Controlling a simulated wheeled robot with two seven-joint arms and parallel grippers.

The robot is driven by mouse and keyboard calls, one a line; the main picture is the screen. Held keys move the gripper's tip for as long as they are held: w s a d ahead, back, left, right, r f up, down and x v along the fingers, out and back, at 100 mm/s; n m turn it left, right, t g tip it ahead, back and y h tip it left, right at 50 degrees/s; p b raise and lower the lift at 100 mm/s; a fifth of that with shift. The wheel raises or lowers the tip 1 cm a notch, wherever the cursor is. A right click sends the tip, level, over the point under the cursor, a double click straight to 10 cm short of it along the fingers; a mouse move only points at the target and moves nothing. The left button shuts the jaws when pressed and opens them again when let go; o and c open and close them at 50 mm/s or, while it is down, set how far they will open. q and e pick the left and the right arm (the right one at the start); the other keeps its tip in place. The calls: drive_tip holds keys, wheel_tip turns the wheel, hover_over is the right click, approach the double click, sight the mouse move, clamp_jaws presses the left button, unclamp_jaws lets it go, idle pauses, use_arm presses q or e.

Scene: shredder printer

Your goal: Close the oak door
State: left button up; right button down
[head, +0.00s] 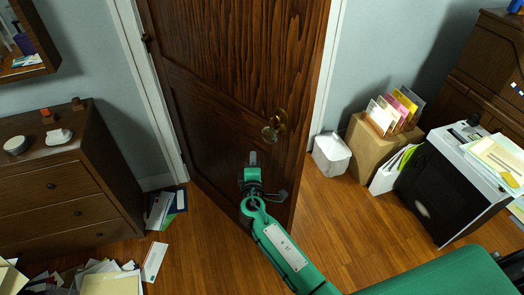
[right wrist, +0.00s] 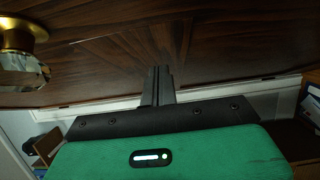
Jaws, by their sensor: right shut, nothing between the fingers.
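The oak door (head: 220,70) is dark brown with a strong grain and stands ajar, its free right edge swung out toward me from the white frame. Its hinge side is at the left. A brass and glass knob (head: 274,127) sits near the free edge and also shows at the left of the right wrist view (right wrist: 22,55). My right gripper (head: 252,158) is shut and empty, below and left of the knob. In the right wrist view its fingertips (right wrist: 162,72) are at the door face; I cannot tell whether they touch. My left gripper is not in view.
A wooden dresser (head: 60,185) stands at the left, with papers (head: 95,275) on the floor before it. A white bin (head: 331,153), a cardboard box (head: 372,148) with folders, and a black and white machine (head: 440,190) stand at the right. Floor near the door's free edge is clear.

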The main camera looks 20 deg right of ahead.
sight(262, 145)
drive_tip(key=shift+w+d+p, duration=0.3)
drive_tip(key=shift+w+d, duration=0.15)
drive_tip(key=shift+d, duration=0.4)
drive_tip(key=shift+w+d+p, duration=0.25)
drive_tip(key=shift+w+d, duration=0.15)
drive_tip(key=shift+d, duration=0.45)
drive_tip(key=shift+d, duration=0.1)
